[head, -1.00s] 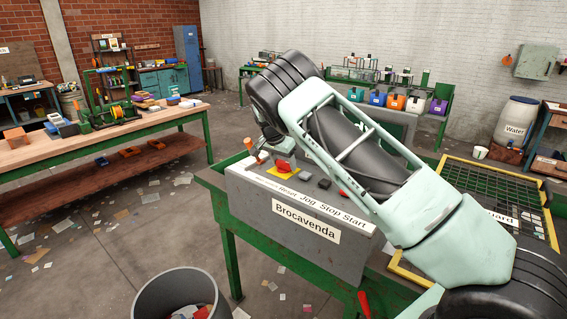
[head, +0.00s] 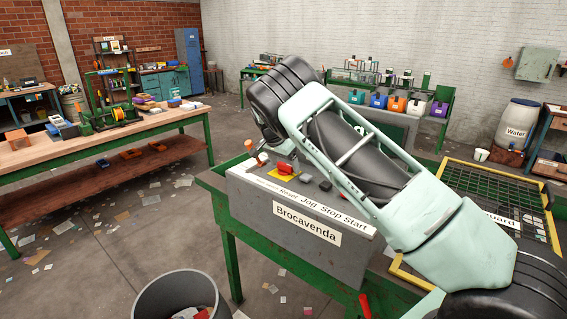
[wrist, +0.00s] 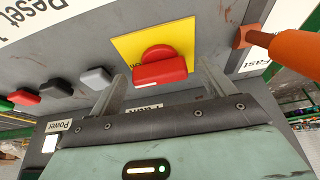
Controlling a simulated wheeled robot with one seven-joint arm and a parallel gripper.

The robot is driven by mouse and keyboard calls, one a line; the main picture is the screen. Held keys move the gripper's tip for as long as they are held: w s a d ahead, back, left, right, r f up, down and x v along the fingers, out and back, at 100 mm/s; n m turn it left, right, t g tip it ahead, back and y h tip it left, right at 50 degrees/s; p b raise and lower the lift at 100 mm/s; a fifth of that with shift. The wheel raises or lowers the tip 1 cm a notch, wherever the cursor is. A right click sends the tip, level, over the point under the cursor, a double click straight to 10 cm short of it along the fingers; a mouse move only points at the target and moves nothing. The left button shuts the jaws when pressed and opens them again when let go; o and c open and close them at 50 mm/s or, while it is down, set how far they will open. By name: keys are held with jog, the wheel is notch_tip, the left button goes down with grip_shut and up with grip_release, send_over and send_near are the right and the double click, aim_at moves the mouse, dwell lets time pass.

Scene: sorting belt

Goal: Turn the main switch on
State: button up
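The main switch (wrist: 160,72), a red rotary handle on a yellow plate (wrist: 125,50), is on the sloping grey control panel (wrist: 70,40). It also shows in the head view (head: 285,168), left of my arm. In the wrist view its red bar lies nearly level across the picture. My gripper (wrist: 162,92) is open, with one finger left and one right of the handle and a visible gap on each side. I cannot tell its exact depth from the handle. In the head view my own arm hides most of the gripper.
An orange-handled lever (wrist: 292,48) stands right of the switch by the "Fast" label. Red, black and grey buttons (wrist: 96,77) lie to the left. A white square (wrist: 50,144) sits by the "Power" label. A bin (head: 180,290) stands in front, and a yellow-framed mesh guard (head: 485,190) lies right.

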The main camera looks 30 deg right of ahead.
jog(key=shift+r, duration=0.1)
jog(key=b+v, duration=0.4)
jog(key=v, duration=1.3)
jog(key=shift+b, duration=0.4)
jog(key=shift+s+d+r, duration=0.1)
jog(key=shift+r, duration=0.05)
